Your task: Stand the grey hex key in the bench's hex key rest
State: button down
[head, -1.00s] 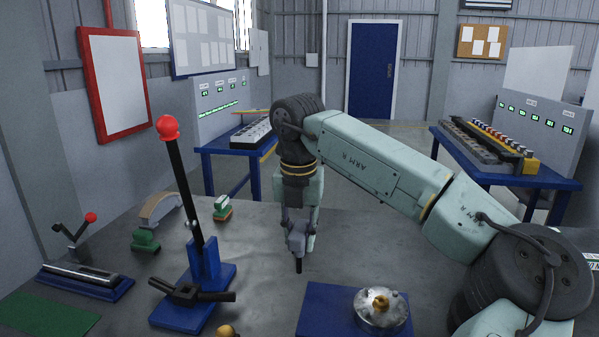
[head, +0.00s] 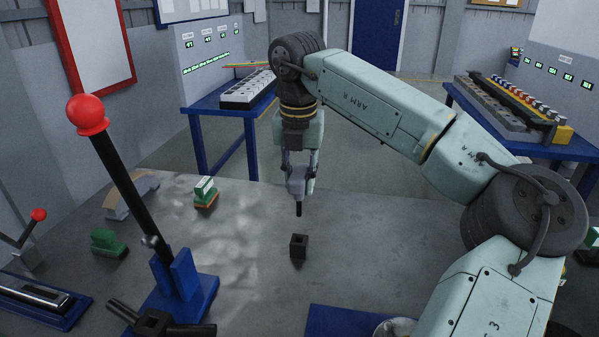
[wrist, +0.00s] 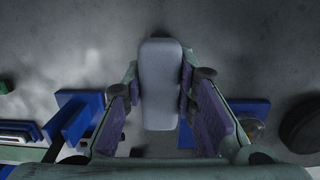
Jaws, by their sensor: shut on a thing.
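My gripper (head: 298,174) is shut on the grey hex key (head: 298,187) and points down above the bench (head: 240,235). The key's dark lower end hangs free, clear of the bench. In the wrist view the key's grey body (wrist: 160,85) sits between the two purple-padded fingers (wrist: 160,108) and hides what is below it. A small black square block with an opening in its top (head: 298,246), which looks like the hex key rest, stands on the bench. It shows just below the key's tip in the head view, apart from it. I cannot make it out in the wrist view.
A tall red-knobbed lever (head: 125,185) on a blue base stands left of the block. A blue plate (head: 345,322) lies at the front. The bench right of the block is mostly clear.

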aim_at(299, 215)
jog(key=shift+f+b, duration=2.15)
jog(key=shift+f, duration=0.75)
jog(key=shift+f, duration=0.15)
jog(key=shift+f+b, duration=2)
jog(key=shift+f, duration=0.4)
jog(key=c, duration=1.2)
grip_release()
